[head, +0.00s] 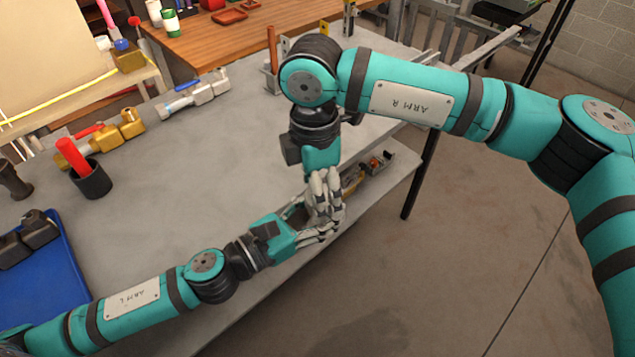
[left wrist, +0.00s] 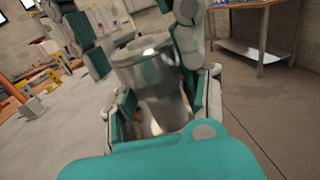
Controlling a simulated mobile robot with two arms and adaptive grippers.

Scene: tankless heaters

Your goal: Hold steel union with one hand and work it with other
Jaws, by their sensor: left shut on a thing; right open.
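The steel union (left wrist: 145,75) is a shiny silver cylinder, wider at its upper end, in the left wrist view. My left gripper (left wrist: 162,105) is shut on it, with a finger on each side. In the head view my left gripper (head: 318,233) is over the bench's front edge, and the union is hidden among the fingers. My right gripper (head: 326,195) comes down from above, close over the left one, and is open. In the left wrist view its fingers show on both sides of the union's upper end; I cannot tell whether they touch it.
The grey bench (head: 190,190) has clear room in its middle. A black cup (head: 91,180) with a red-handled thing, brass valves (head: 118,130), a silver valve (head: 195,95) and a blue tray (head: 50,275) stand to the left. A lower shelf (head: 385,195) holds small parts.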

